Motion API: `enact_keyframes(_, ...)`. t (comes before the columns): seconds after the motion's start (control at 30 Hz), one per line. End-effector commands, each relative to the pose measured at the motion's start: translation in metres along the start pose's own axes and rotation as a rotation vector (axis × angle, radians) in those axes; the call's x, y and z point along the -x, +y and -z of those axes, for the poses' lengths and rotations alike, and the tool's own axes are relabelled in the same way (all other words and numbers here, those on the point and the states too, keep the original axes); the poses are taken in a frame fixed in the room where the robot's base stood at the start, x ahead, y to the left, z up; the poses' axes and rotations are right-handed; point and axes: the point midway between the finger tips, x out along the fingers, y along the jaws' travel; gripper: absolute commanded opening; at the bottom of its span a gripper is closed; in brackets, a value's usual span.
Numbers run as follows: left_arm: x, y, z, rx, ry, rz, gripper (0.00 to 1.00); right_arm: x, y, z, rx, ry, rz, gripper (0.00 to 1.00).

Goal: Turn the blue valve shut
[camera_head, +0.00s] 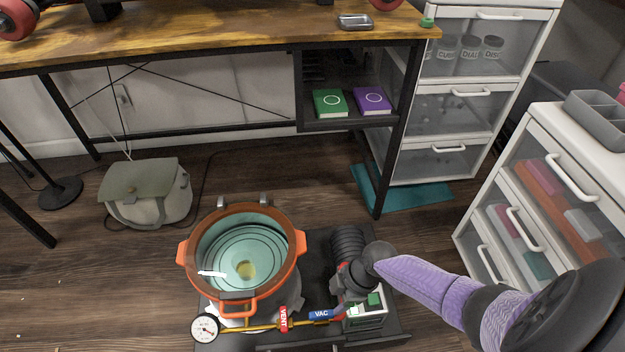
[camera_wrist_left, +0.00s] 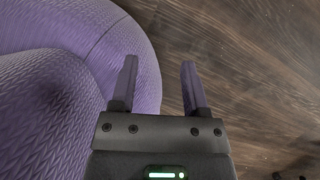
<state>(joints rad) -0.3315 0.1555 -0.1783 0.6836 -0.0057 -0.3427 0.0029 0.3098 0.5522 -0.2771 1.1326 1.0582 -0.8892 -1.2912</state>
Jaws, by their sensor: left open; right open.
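The blue valve handle (camera_head: 321,314), marked VAC, lies along the brass pipe (camera_head: 255,325) in front of the orange-rimmed pot (camera_head: 243,262) in the head view. Its handle lies roughly in line with the pipe. My right gripper (camera_head: 340,303) points down just to the right of the blue handle, near the pump (camera_head: 366,312). Its fingers are partly hidden, and I cannot tell whether they touch the handle. My left gripper (camera_wrist_left: 159,78) is open and empty above the wooden floor in the left wrist view. It is outside the head view.
A red VENT handle (camera_head: 283,319) stands across the pipe, left of the blue one. A pressure gauge (camera_head: 205,327) is at the pipe's left end. A grey-green bag (camera_head: 146,193) lies on the floor behind left. White drawer units (camera_head: 555,190) stand at the right.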

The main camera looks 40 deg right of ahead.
Motion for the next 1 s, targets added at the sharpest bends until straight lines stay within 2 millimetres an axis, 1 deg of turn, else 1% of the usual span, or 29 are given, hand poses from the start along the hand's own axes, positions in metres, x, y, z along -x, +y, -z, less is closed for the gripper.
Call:
enact_keyframes(0.03,-0.007,-0.002,0.013,0.002,0.007,0.002,0.59,-0.015,-0.002,-0.003,-0.004,-0.001,0.006,0.62)
enact_keyframes(0.07,-0.008,-0.003,0.021,0.004,0.011,0.004,0.59,-0.022,-0.002,-0.004,-0.004,-0.002,0.006,0.62)
enact_keyframes(0.17,-0.001,-0.01,0.049,0.011,0.032,0.014,0.59,-0.033,-0.002,-0.003,-0.005,-0.003,0.004,0.62)
enact_keyframes(0.3,0.012,-0.019,0.085,0.018,0.058,0.029,0.59,-0.051,-0.002,-0.004,-0.006,-0.003,0.004,0.62)
enact_keyframes(0.4,0.026,-0.024,0.107,0.022,0.076,0.038,0.59,-0.063,-0.002,-0.003,-0.005,-0.004,0.004,0.62)
enact_keyframes(0.5,0.04,-0.029,0.124,0.023,0.092,0.047,0.59,-0.072,-0.002,-0.003,-0.006,-0.004,0.003,0.62)
enact_keyframes(0.6,0.054,-0.033,0.137,0.024,0.104,0.054,0.59,-0.08,-0.002,-0.003,-0.006,-0.004,0.003,0.62)
enact_keyframes(0.73,0.068,-0.036,0.148,0.025,0.117,0.061,0.59,-0.086,-0.001,-0.002,-0.005,-0.003,0.001,0.62)
enact_keyframes(0.83,0.074,-0.036,0.151,0.026,0.121,0.063,0.59,-0.088,-0.001,-0.002,-0.004,-0.002,0.0,0.62)
enact_keyframes(1.0,0.077,-0.037,0.152,0.026,0.123,0.064,0.59,-0.088,-0.001,-0.001,-0.004,-0.002,-0.001,0.62)
